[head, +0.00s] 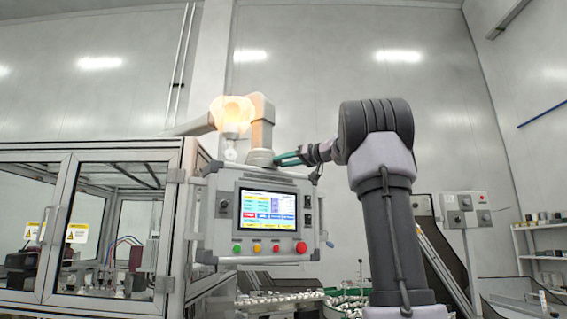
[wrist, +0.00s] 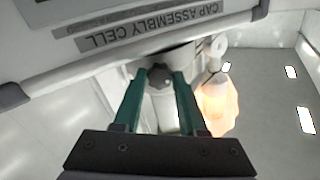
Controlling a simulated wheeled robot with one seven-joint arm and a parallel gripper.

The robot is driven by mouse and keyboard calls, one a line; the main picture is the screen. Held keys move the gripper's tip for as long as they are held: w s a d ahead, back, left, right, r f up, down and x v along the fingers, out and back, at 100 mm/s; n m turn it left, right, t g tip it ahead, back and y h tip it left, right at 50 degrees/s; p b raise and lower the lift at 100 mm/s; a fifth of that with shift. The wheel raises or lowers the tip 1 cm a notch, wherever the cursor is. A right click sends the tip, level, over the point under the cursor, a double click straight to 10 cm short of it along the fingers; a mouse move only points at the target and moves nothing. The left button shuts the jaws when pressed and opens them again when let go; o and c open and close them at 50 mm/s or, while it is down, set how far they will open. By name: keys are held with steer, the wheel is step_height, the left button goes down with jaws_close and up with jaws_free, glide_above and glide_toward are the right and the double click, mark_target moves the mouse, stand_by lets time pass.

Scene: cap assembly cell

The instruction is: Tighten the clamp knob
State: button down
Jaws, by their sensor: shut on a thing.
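The clamp knob (wrist: 159,73) is small, dark and lobed. In the wrist view it sits on the pale support arm joint, just beside the panel housing labelled CAP ASSEMBLY CELL. My gripper (wrist: 165,77) has its two green fingers on either side of the knob, shut on it at the tips. In the head view my gripper (head: 277,159) reaches from the right to the joint just above the control panel (head: 208,222). The knob itself cannot be made out there. How tight the knob is cannot be told.
A glazed machine enclosure (head: 60,158) fills the left. The panel's front carries a lit screen (head: 268,210) and a red button (head: 301,248). Shelves (head: 540,257) stand far right.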

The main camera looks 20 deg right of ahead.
steer(key=shift+m, duration=0.6)
steer(key=shift+c, duration=2.3)
jaws_free()
